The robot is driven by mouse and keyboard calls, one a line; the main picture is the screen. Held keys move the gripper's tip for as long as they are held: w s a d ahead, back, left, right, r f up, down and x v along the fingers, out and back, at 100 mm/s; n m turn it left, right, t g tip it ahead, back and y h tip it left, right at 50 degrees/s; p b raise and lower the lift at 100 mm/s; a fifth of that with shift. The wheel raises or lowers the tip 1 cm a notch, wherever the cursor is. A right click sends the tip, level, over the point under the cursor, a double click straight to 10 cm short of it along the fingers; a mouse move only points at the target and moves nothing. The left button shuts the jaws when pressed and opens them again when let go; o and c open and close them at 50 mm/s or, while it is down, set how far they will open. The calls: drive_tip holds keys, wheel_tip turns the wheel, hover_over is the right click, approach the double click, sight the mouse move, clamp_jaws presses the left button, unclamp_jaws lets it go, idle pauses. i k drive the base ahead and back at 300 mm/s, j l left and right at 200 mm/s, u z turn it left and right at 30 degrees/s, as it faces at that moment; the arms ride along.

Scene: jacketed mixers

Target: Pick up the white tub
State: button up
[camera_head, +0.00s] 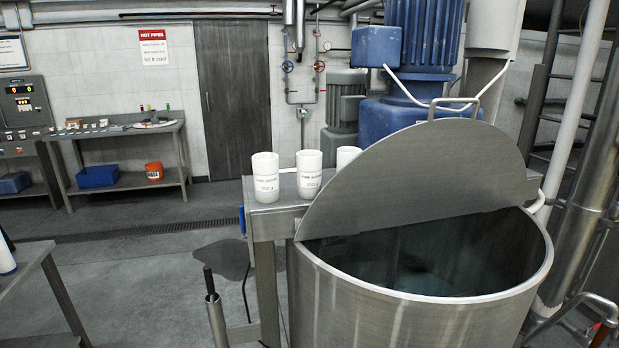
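Three white tubs stand upright on a narrow steel shelf (276,208) beside the mixer. The left tub (265,178) and the middle tub (309,174) show dark print on their fronts, too small to read surely. The third tub (347,156) is mostly hidden behind the mixer's raised half lid; only its upper part shows. I cannot tell from the picture which of them the task means. My gripper is not in view.
The open steel mixer vessel (400,310) with its tilted lid (420,180) fills the right front. A steel table (22,262) cuts in at left. Floor between is clear, with a dark wet patch.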

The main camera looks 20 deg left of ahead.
sight(308, 161)
drive_tip(key=j+u, duration=0.1)
drive_tip(key=u, duration=0.6)
drive_tip(key=i+j+u, duration=0.25)
drive_tip(key=j, duration=0.15)
drive_tip(key=j+u, duration=0.2)
drive_tip(key=j, duration=0.25)
drive_tip(key=i+j+u, duration=0.45)
drive_tip(key=j, duration=0.2)
drive_tip(key=i+j+u, duration=0.2)
drive_tip(key=i, duration=0.25)
drive_tip(key=i+j+u, duration=0.15)
drive_tip(key=i, duration=0.35)
drive_tip(key=i+z, duration=0.4)
drive_tip(key=i+j+z, duration=0.1)
drive_tip(key=i+z, duration=0.25)
drive_tip(key=i, duration=0.25)
drive_tip(key=i+j+z, duration=0.2)
drive_tip(key=i+z, duration=0.2)
drive_tip(key=i, duration=0.05)
